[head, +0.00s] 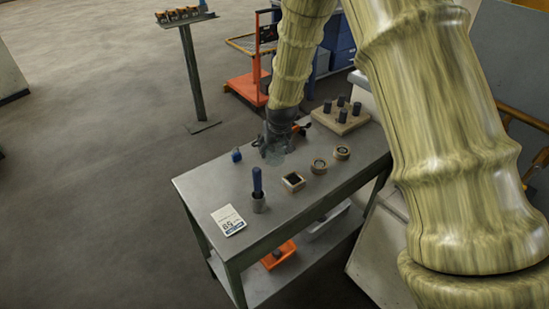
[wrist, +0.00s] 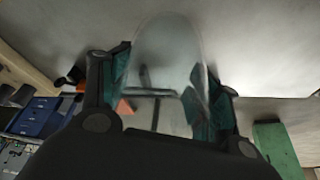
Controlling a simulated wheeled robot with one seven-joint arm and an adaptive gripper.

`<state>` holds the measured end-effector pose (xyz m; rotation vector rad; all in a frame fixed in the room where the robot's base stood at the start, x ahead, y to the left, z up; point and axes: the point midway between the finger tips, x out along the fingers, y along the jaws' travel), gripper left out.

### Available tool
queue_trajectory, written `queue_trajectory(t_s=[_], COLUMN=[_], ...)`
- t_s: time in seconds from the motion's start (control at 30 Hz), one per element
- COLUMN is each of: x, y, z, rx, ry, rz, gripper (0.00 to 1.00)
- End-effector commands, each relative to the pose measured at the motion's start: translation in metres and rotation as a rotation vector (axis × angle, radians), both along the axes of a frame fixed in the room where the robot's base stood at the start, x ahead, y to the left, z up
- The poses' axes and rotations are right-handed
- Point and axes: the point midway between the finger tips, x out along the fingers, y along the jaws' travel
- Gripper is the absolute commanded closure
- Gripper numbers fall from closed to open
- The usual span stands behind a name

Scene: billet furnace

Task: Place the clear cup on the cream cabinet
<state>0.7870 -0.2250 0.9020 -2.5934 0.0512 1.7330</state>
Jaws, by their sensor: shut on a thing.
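My gripper (head: 274,143) is over the far left part of the grey metal table, pointing down. It is shut on the clear cup (head: 275,157), which is faint against the tabletop. In the wrist view the see-through cup (wrist: 166,60) sits between the two teal-padded fingers. I cannot tell whether its base touches the table. A pale, cream-like body (head: 375,262) stands right of the table, partly behind my arm. Another pale block (head: 8,78) is cut off at the left edge. I cannot tell which is the cream cabinet.
The grey table (head: 215,185) holds a small blue item (head: 236,155), a blue-handled tool in a cup (head: 258,190), a white card (head: 228,220), a wooden box (head: 292,182), round wooden pieces (head: 319,166) and a peg block (head: 345,118). An orange cart (head: 245,88) stands behind. Left floor is clear.

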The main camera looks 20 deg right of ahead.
Motion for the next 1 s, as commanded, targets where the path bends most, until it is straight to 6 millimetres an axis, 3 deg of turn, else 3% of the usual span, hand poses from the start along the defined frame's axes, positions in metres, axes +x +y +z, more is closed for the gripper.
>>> queue_trajectory(t_s=[0.33, 0.63, 1.0], x=[0.0, -0.001, -0.001], y=[-0.003, -0.003, -0.003], z=[-0.017, -0.049, -0.054], rx=[0.0, 0.0, 0.0], ry=[0.0, -0.001, -0.001], rz=[-0.003, -0.005, -0.005], gripper=[0.63, 0.63, 0.63])
